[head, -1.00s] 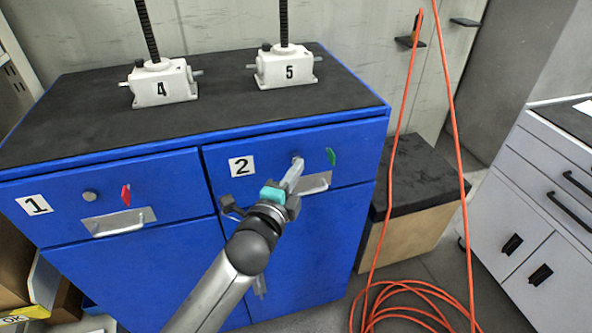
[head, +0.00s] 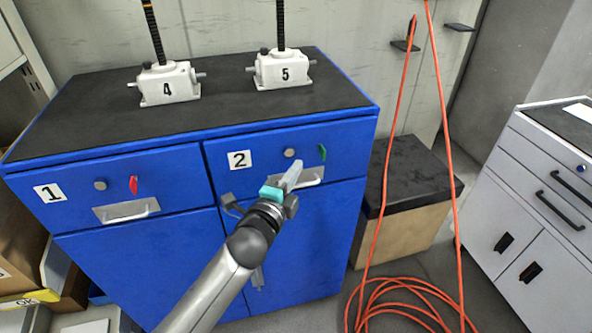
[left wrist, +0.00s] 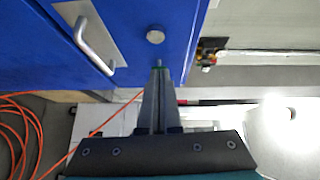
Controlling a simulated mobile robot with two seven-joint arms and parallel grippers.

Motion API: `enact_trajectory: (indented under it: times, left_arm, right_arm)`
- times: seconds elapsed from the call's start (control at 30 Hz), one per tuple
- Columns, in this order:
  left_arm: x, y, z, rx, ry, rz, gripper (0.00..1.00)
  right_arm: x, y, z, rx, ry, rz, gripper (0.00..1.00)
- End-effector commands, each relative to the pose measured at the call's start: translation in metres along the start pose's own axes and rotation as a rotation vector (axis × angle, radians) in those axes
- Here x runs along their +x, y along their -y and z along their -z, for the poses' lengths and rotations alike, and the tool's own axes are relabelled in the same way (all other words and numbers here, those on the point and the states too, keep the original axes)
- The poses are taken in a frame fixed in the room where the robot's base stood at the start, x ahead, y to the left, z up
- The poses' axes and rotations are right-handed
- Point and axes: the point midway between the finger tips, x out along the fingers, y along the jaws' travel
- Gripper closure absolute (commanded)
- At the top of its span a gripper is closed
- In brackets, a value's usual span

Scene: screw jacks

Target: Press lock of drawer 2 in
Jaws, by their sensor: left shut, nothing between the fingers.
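Drawer 2 (head: 262,151) is the blue right-hand drawer, shut, with a white "2" label (head: 239,160). Its round silver lock (head: 290,153) sits between the label and a green tab (head: 322,153); how far it stands out is hard to tell. My left gripper (head: 295,167) is shut and empty, its tips just below the lock in the head view and apart from it. In the left wrist view the lock (left wrist: 155,36) is uncovered above the fingertips (left wrist: 158,68), and a bit of green shows at the tips. My right gripper is not in view.
The drawer handle (head: 312,179) is close to my left fingers. Drawer 1 (head: 70,205) has its own lock (head: 100,185) and red tab (head: 133,185). Two white screw jacks, 4 (head: 168,84) and 5 (head: 283,69), stand on top. An orange hose (head: 388,180) hangs at right.

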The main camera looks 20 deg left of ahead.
Motion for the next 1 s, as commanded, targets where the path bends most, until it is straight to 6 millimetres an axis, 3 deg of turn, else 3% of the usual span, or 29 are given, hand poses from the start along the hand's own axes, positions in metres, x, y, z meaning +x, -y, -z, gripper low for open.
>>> enact_trajectory:
  times: [0.17,0.4,0.5,0.7,1.0]
  left_arm:
    - [-0.034,-0.002,0.001,0.0,0.0,-0.005,1.0]
    - [-0.072,-0.001,0.001,-0.002,-0.001,-0.004,1.0]
    - [-0.083,-0.002,0.001,-0.002,0.0,-0.004,1.0]
    - [-0.096,-0.001,0.001,-0.001,-0.001,-0.002,1.0]
    - [-0.098,-0.001,0.001,-0.001,-0.001,-0.002,1.0]
  right_arm:
    - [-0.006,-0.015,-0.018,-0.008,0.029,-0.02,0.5]
    - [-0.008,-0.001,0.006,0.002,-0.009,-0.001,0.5]
    - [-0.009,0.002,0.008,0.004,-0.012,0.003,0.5]
    - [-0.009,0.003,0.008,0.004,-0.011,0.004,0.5]
    - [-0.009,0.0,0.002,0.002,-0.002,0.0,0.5]
